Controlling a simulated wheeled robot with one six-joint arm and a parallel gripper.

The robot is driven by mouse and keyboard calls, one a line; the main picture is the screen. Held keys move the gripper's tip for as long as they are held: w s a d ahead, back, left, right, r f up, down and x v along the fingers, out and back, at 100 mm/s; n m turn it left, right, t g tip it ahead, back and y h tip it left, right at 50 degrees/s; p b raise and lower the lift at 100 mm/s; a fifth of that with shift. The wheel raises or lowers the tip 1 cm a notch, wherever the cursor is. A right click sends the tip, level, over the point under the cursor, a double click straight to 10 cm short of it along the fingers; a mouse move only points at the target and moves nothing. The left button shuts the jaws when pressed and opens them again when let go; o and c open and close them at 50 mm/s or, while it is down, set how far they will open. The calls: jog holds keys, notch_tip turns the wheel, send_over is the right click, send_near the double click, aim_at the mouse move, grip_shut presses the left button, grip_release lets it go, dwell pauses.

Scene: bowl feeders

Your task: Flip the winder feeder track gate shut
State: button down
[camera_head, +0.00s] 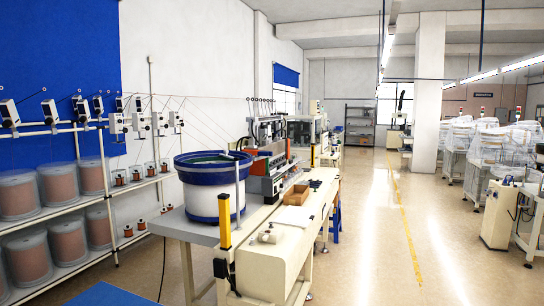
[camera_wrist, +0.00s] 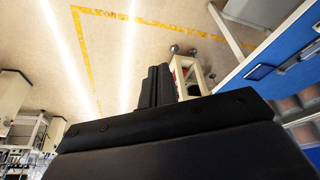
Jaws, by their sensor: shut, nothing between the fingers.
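The winder's bowl feeder (camera_head: 212,205) stands on a bench at the middle left of the head view, with a blue rim and a white drum. Its track runs toward the orange and grey winding machine (camera_head: 275,165) on the right. The track gate is too small to make out, so I cannot tell whether it is open or shut. My gripper (camera_wrist: 158,72) shows only in the wrist view. Its two black fingers are together and empty, with floor beyond them. The feeder cannot be made out in the wrist view.
A yellow post (camera_head: 226,222) stands at the bench's near corner. A brown box (camera_head: 296,195) lies on the bench (camera_head: 282,240). Racks of wire spools (camera_head: 62,185) line the left wall. The aisle (camera_head: 385,240) to the right is clear. Plastic-covered machines (camera_head: 480,145) stand at far right.

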jog(key=w+a+r+m+t+y+b, duration=0.1)
jog(key=w+a+r+m+y+b, duration=0.25)
jog(key=w, duration=0.45)
jog(key=w+a+r+m+t+y+b, duration=0.1)
jog(key=w+a+r+m+y+b, duration=0.3)
jog(key=w, duration=0.3)
jog(key=w+d+r+m+t+y+b, duration=0.1)
jog(key=w+d+r+t+y, duration=0.1)
jog(key=w+r, duration=0.4)
jog(key=w+d+r+m+t+y+b, duration=0.1)
jog(key=w+d+r+t+y, duration=0.2)
jog(key=w+r, duration=0.3)
notch_tip(320, 180, up, 4)
jog(key=shift+w+f+m+t+b, duration=0.1)
jog(key=shift+w+m+t+b, duration=0.25)
jog(key=shift+t, duration=0.45)
jog(key=shift+s+d, duration=0.1)
